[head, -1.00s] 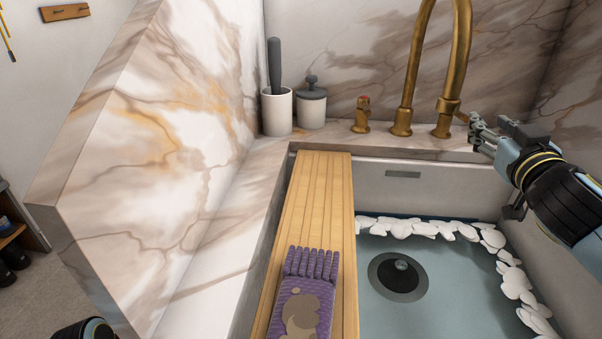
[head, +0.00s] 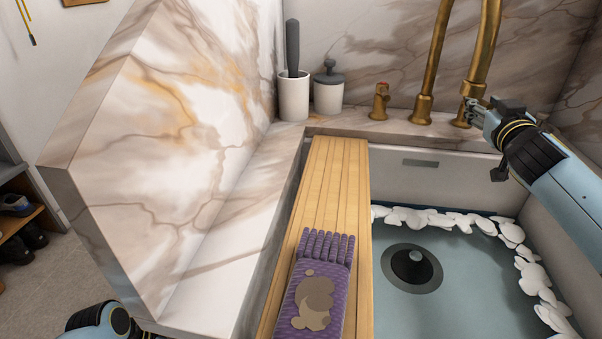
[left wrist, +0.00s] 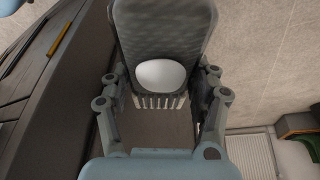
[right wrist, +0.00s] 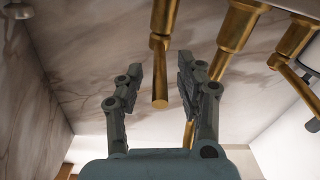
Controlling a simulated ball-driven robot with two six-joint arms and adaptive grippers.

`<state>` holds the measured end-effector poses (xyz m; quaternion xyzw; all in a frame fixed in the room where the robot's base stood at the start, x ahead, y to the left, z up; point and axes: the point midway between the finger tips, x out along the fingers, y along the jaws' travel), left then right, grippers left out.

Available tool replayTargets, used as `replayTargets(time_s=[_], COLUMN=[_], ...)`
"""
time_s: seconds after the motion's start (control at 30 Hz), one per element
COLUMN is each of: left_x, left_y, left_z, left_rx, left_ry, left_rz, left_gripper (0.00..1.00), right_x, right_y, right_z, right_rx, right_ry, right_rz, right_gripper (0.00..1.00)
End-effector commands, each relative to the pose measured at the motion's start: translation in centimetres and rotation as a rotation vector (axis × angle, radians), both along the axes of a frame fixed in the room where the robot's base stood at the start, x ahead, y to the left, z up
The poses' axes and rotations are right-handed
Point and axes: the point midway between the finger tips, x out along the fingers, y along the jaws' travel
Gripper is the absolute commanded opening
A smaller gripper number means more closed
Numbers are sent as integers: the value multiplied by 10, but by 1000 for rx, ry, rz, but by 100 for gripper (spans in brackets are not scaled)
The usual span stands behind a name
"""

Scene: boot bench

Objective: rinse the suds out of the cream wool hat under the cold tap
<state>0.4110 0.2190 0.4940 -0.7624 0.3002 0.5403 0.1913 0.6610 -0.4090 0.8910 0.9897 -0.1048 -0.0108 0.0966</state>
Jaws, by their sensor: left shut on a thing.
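In the left wrist view my left gripper (left wrist: 160,100) is shut on a dark grey textured thing (left wrist: 165,35) with a white oval patch and a pale ribbed edge. I cannot tell whether this is the hat; no plainly cream hat shows. My right gripper (head: 476,108) is beside the tall brass tap (head: 432,70) at the sink's back. In the right wrist view its fingers (right wrist: 170,78) are apart, with a brass rod end (right wrist: 160,98) showing between them; contact cannot be told. No running water shows.
The sink (head: 440,310) holds bluish water, a dark drain (head: 411,268) and white suds (head: 512,232) along its edges. A wooden board (head: 335,190) spans its left side, bearing a purple knitted thing (head: 335,270). A small brass fitting (head: 379,100) and two pots (head: 294,95) stand behind.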

Motion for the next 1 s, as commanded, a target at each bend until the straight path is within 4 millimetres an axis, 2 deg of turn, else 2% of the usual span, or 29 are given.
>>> replayTargets(time_s=[0.3,0.6,1.0], left_x=[0,0,0], left_y=[0,0,0], left_z=[0,0,2], left_rx=[0,0,0], left_ry=[0,0,-1], left_rz=[0,0,0], left_gripper=[28,28,28], right_x=[4,3,3], right_y=[-1,-1,-1], right_z=[0,0,0], right_rx=[0,0,-1], right_ry=[0,0,1], right_rz=[0,0,5], right_gripper=[37,0,0])
